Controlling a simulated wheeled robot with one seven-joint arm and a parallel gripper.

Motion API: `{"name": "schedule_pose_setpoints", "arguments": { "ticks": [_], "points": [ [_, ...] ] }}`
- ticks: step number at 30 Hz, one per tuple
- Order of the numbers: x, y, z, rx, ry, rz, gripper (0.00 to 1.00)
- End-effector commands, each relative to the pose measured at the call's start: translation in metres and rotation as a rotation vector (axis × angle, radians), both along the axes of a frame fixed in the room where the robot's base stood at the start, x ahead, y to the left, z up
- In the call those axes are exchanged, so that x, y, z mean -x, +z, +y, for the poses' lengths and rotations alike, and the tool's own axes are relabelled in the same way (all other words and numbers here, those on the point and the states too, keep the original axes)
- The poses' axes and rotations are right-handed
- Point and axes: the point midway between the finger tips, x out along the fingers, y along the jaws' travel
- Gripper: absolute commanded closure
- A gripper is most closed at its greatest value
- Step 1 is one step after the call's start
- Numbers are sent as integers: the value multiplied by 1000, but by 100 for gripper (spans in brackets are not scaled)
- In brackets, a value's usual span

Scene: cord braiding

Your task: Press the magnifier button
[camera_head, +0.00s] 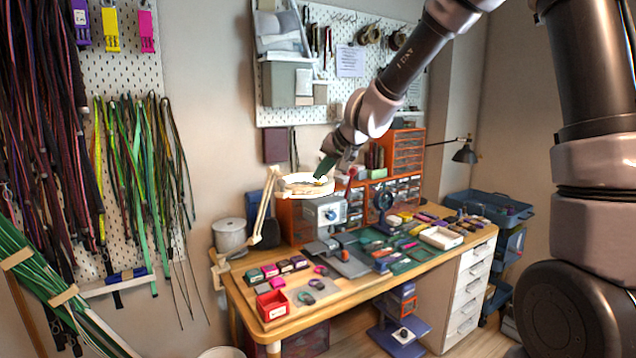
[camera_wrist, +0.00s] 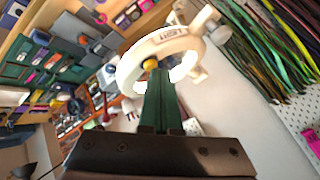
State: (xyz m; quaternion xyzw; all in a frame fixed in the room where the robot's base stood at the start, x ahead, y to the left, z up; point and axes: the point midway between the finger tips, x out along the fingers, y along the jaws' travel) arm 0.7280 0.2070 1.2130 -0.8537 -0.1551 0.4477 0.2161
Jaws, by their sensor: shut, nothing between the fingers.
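The magnifier (camera_head: 292,190) is a cream ring lamp on a jointed arm clamped to the left of the workbench. In the wrist view its ring (camera_wrist: 133,67) is large, tilted and glowing along its inner edge. A small yellow button (camera_wrist: 150,64) shows at the ring, just beyond my fingertips. My gripper (camera_head: 321,173) points down at the right side of the ring in the head view. In the wrist view my gripper (camera_wrist: 156,76) has its dark green fingers together with nothing between them. I cannot tell whether the tips touch the button.
The workbench (camera_head: 240,305) holds a red bin (camera_head: 271,305), a grey spool (camera_head: 229,235) and many small coloured parts. Orange drawer units (camera_head: 403,150) stand behind the lamp. Hanging cords (camera_head: 140,190) fill the left wall. A black desk lamp (camera_head: 465,153) is at the right.

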Motion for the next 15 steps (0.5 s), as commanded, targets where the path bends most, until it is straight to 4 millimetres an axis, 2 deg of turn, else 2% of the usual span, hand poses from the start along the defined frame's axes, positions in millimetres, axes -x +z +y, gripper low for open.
{"name": "schedule_pose_setpoints", "arguments": {
  "ticks": [15],
  "points": [
    [0,9,1,1,3,-3,100]
  ]
}}
